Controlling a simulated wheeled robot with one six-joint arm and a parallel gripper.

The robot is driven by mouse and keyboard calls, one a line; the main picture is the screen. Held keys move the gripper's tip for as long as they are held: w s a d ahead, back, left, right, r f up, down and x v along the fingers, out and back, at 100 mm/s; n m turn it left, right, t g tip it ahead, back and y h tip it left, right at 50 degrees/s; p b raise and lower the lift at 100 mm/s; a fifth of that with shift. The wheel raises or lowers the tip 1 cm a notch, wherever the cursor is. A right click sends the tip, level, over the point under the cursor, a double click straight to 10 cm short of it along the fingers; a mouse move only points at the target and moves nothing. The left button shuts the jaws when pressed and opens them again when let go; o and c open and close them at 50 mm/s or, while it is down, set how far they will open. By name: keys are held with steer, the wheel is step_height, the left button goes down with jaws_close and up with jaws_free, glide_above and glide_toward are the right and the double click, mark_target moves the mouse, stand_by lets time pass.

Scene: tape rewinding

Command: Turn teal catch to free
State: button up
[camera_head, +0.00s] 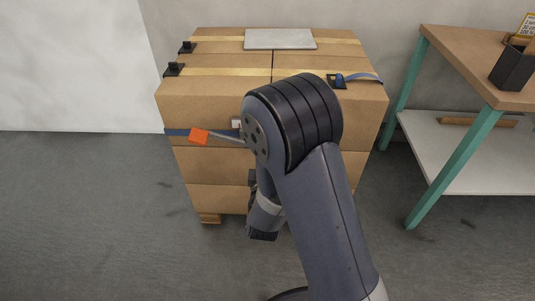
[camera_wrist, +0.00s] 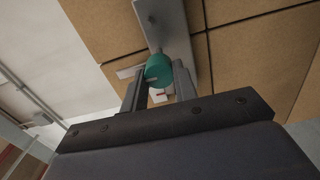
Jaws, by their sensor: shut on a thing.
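The teal catch (camera_wrist: 158,70) is a round knob on a grey metal plate (camera_wrist: 160,20) against the cardboard boxes in the wrist view. A small white label with a red mark (camera_wrist: 158,94) shows just below it. My gripper (camera_wrist: 159,84) has its two dark fingers on either side of the teal catch and is shut on it. In the head view my arm hides the catch and the gripper's fingertips.
Stacked cardboard boxes (camera_head: 215,97) carry yellow tape, a grey plate (camera_head: 280,39), black fittings and a blue strap. An orange-ended lever (camera_head: 199,136) sticks out left on the front. A teal-legged table (camera_head: 435,172) stands right. Floor at left is clear.

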stand_by(0.4)
steer(key=o, duration=1)
steer(key=shift+c, duration=0.2)
steer(key=s+p, duration=0.1)
steer(key=s, duration=1)
steer(key=shift+a, duration=0.2)
steer(key=shift+w, duration=0.15)
steer(key=w+b, duration=0.1)
steer(key=w, duration=0.9)
steer(key=shift+w+d, duration=0.2)
steer(key=shift+w, duration=0.15)
